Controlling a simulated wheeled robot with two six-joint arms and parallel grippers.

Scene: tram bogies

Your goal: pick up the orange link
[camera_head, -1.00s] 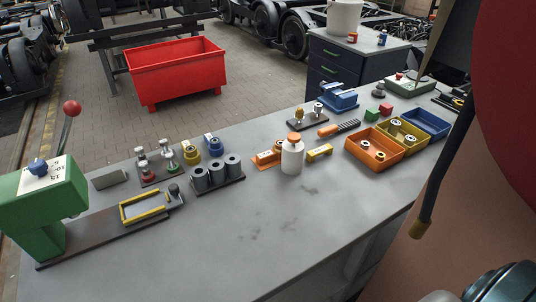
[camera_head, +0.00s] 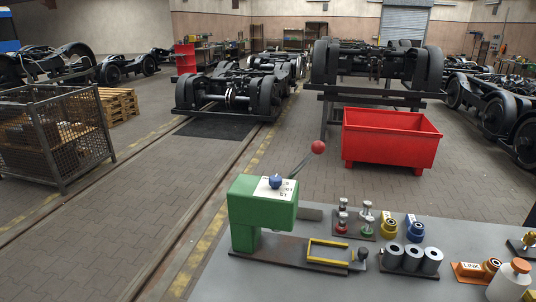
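The orange link (camera_head: 468,272) lies on the grey workbench (camera_head: 418,288) at the lower right of the head view. It is a flat orange piece with a white label reading LINK and a raised round end. A white bottle with an orange cap (camera_head: 513,281) stands just right of it and hides part of that side. Neither of my grippers shows in the view.
A green press (camera_head: 262,213) with a red-knobbed lever stands at the bench's left end. Grey cylinders (camera_head: 411,258) and blue and yellow parts sit left of the link. A red bin (camera_head: 390,139) stands on the floor behind.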

